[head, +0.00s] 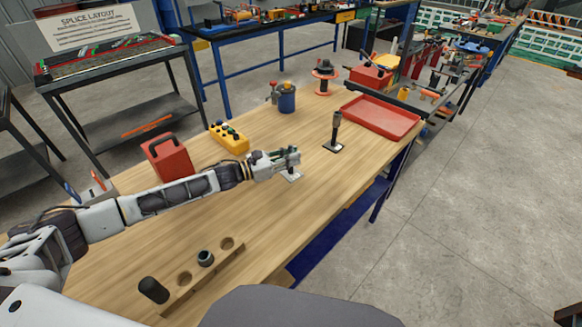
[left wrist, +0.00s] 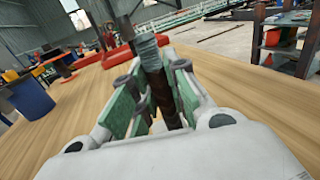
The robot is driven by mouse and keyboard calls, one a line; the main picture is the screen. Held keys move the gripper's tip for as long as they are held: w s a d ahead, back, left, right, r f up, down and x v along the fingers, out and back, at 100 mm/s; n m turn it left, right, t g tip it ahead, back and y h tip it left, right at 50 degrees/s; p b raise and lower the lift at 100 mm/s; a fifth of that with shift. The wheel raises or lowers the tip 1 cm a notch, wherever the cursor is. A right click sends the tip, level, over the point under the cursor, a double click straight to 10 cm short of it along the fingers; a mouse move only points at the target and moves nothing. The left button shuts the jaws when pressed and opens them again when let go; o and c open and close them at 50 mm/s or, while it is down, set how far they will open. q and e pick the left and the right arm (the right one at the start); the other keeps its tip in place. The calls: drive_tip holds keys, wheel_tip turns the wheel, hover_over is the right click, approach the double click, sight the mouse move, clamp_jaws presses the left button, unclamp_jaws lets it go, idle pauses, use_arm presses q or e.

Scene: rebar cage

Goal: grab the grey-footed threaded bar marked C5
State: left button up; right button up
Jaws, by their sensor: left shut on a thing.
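My left gripper (head: 291,158) is shut on an upright threaded bar (left wrist: 150,62) near the middle of the wooden table. In the left wrist view the bar is dark brown with a ribbed grey-green top, and the green-padded fingers close around it on both sides. In the head view the fingers hide most of this bar; a pale grey foot plate (head: 291,176) shows under them on the table. I cannot read a C5 mark. A second bar (head: 336,128), dark with a thicker top, stands on its own small plate to the right and farther back. My right gripper is not in view.
A red tray (head: 380,116) lies at the far right of the table. A blue pot (head: 287,100), a yellow button box (head: 229,137) and a red can (head: 167,158) stand along the far-left side. A wooden holed block (head: 211,274) is near the front. The table right of the gripper is clear.

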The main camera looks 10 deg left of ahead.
sight(291, 145)
use_arm(q)
drive_tip(key=shift+r, duration=0.1)
clamp_jaws()
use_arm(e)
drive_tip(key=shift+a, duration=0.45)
use_arm(q)
drive_tip(key=shift+r, duration=0.1)
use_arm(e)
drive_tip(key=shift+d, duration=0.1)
use_arm(q)
drive_tip(key=shift+r, duration=0.6)
wheel_tip(291, 145, up, 8)
drive_tip(key=shift+f, duration=0.25)
drive_tip(key=shift+r, duration=0.55)
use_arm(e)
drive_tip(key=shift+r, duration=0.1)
